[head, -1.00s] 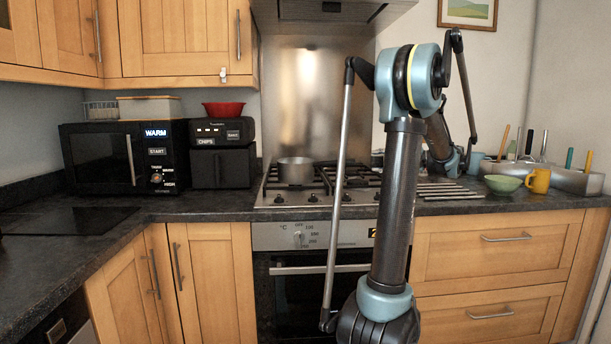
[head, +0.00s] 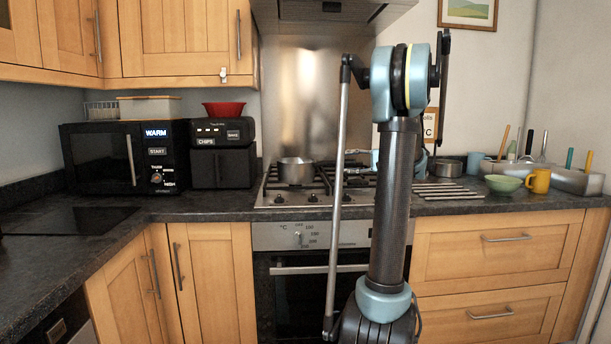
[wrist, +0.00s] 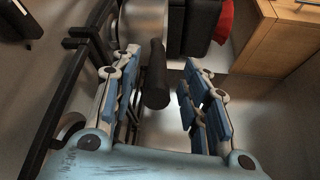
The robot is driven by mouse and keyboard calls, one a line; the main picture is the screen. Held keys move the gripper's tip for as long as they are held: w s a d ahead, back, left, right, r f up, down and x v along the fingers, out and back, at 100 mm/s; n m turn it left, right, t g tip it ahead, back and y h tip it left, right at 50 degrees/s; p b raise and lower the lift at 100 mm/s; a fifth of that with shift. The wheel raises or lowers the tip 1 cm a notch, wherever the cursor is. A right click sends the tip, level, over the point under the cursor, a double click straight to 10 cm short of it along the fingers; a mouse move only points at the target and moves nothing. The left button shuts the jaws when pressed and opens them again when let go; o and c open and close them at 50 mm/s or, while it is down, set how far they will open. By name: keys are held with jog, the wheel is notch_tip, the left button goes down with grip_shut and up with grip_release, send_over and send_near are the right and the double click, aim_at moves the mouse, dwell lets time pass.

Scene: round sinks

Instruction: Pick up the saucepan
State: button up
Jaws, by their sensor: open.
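A grey metal saucepan (head: 296,170) stands upright on the left part of the hob in the head view. In the wrist view its metal side (wrist: 145,22) is at the top, and its black handle (wrist: 156,78) points toward my palm. My gripper (head: 354,161) is to the right of the saucepan over the hob, partly hidden behind my arm. In the wrist view my gripper (wrist: 160,64) is open, with a finger on each side of the handle. Gaps show on both sides of the handle, wider on the right.
The gas hob (head: 270,190) has black grates around the pan. A second metal pan (head: 447,168) stands at the right. A green bowl (head: 503,184) and yellow mug (head: 539,180) are farther right.

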aim_at(326, 163)
jog(key=shift+x, duration=2.55)
jog(key=shift+f, duration=0.15)
grip_shut()
